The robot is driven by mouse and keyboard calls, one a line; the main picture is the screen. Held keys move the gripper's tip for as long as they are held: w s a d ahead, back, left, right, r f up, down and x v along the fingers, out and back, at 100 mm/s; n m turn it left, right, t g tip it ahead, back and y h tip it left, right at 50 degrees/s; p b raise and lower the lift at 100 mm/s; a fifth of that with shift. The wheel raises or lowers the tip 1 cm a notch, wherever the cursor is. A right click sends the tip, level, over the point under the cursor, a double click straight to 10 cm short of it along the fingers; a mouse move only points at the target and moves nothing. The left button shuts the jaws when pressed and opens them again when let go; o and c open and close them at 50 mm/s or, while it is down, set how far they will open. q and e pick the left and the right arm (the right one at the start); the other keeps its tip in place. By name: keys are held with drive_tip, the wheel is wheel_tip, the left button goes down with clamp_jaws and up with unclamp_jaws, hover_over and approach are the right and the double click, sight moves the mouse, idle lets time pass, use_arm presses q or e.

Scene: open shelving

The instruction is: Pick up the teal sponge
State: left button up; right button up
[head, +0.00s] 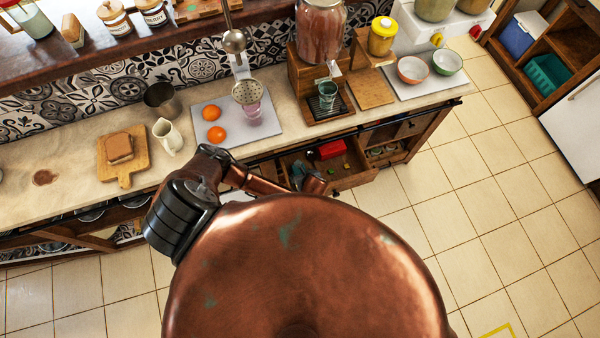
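I cannot make out a teal sponge for certain. A small blue-grey shape (298,172) shows at the open drawer (345,175) under the counter, beside the copper end of my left arm; it is too small to tell whether it is a sponge or part of my gripper. My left arm comes in from the left, bends at the counter's front edge and reaches right toward that drawer. Its gripper fingers cannot be made out. My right gripper is not in view. My copper body hides much of the lower middle.
The drawer holds a red box (332,149) and small green items. On the counter (70,190) are a bread board (124,175), a white jug (167,136), two oranges on a pale board (245,135), and bowls (447,62). Tiled floor (500,200) is free at right.

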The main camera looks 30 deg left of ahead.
use_arm(q)
drive_tip(key=x, duration=0.3)
drive_tip(key=shift+w+f, duration=0.1)
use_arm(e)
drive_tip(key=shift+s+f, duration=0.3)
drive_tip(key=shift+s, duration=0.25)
use_arm(q)
drive_tip(key=shift+c, duration=0.3)
drive_tip(key=c, duration=0.5)
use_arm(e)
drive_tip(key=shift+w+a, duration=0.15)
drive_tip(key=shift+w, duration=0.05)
use_arm(q)
drive_tip(key=shift+c, duration=0.2)
wheel_tip(320, 180, up, 10)
drive_tip(key=shift+p, duration=0.6)
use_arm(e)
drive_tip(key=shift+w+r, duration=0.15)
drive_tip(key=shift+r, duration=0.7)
